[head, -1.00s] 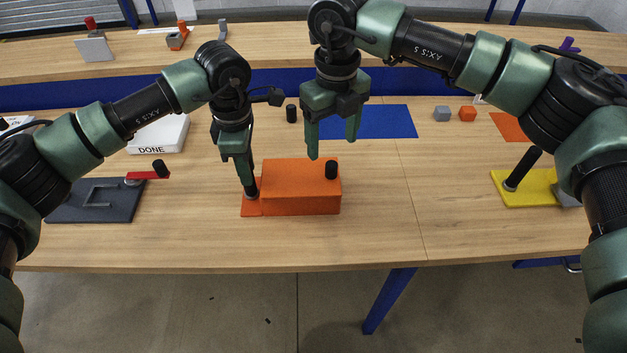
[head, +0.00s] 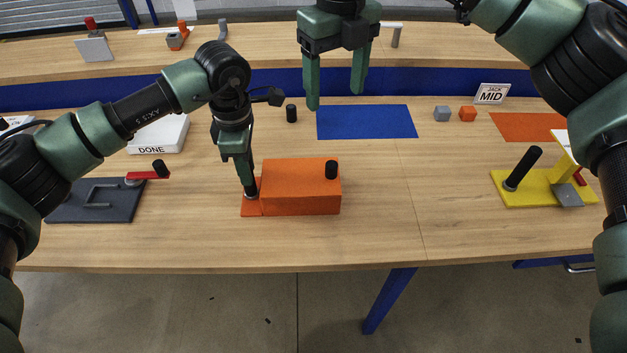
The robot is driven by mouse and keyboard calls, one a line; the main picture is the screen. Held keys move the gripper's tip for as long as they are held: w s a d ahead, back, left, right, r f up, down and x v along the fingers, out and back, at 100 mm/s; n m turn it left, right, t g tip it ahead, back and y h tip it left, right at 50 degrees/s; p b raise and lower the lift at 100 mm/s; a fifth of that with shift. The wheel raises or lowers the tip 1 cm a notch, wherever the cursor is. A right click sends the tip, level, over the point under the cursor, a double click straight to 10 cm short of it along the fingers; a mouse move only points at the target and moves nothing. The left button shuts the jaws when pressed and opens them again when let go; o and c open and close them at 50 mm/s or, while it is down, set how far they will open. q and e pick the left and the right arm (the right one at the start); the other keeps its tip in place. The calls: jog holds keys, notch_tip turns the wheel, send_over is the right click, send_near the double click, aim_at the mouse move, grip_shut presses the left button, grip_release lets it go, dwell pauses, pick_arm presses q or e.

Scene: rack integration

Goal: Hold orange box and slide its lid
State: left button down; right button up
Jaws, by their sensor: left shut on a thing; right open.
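The orange box (head: 300,200) sits on the table near the middle. Its flat orange lid (head: 300,168) carries a black knob (head: 331,170) at the right end. A low orange base part with a black post (head: 250,193) sticks out at the box's left side. My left gripper (head: 249,189) points down and is shut on that black post. My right gripper (head: 336,103) is open and empty, raised behind the box and above the table, clear of the knob. Whether the lid is separate from the box body is hard to tell.
A dark plate with a red lever (head: 150,175) lies at left. A yellow fixture (head: 535,190) stands at right. The table between box and yellow fixture is clear.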

pick_arm(q)
jog(key=c, duration=1.1)
grip_release()
jog(key=shift+f, duration=0.1)
notch_tip(320, 180, up, 12)
